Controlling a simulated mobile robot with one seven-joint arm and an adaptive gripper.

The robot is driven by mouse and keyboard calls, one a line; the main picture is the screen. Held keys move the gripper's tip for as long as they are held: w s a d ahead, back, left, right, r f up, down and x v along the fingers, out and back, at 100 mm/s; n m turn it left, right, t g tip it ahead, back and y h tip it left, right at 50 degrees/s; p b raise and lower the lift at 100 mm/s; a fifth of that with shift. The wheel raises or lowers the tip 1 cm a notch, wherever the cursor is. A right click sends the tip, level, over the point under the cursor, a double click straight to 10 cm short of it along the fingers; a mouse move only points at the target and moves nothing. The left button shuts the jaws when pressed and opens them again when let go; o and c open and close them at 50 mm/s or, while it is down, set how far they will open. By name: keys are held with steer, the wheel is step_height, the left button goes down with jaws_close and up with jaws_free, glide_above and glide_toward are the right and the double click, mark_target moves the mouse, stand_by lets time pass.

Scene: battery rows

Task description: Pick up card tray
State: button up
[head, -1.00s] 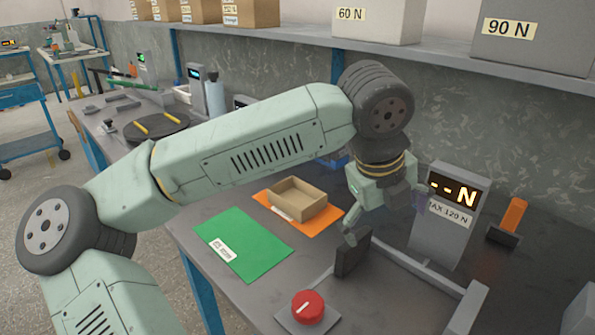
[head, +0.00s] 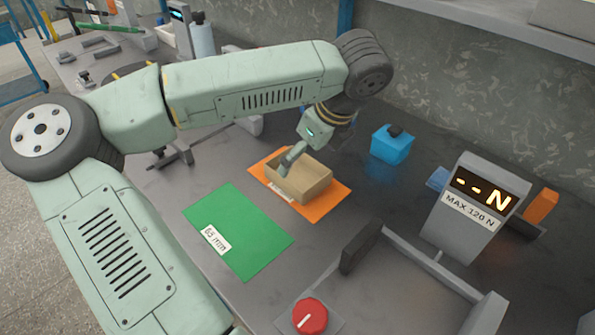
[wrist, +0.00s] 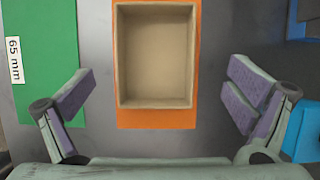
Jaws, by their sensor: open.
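The card tray (head: 316,188) is an open, empty tan cardboard box. It lies on an orange mat (head: 333,202) on the grey workbench. In the wrist view the tray (wrist: 156,52) is upright, above the middle of the picture, with the orange mat (wrist: 155,119) showing around it. My gripper (head: 292,160) is over the tray in the head view; one finger shows at its left end and the other is hidden. In the wrist view my gripper (wrist: 158,100) is open and empty, its purple-padded fingers spread wider than the tray, apart from it.
A green mat (head: 238,232) labelled 65 mm lies left of the orange one. A blue block (head: 391,144) with a dark top stands behind right. A force display (head: 470,208), a dark upright plate (head: 360,248) and a red knob (head: 309,316) occupy the front right.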

mark_target(295, 177)
steer(key=x, duration=0.1)
steer(key=p+x, duration=0.2)
steer(key=x, duration=0.1)
steer(key=shift+s+a+f, duration=0.1)
steer(key=shift+s+f, duration=0.05)
steer(key=shift+s, duration=0.2)
steer(key=shift+w+a+f, duration=0.1)
steer(key=shift+w+f, duration=0.1)
steer(key=shift+f, duration=0.35)
steer(key=shift+c, duration=0.5)
steer(key=c, duration=1)
steer(key=shift+c, duration=0.2)
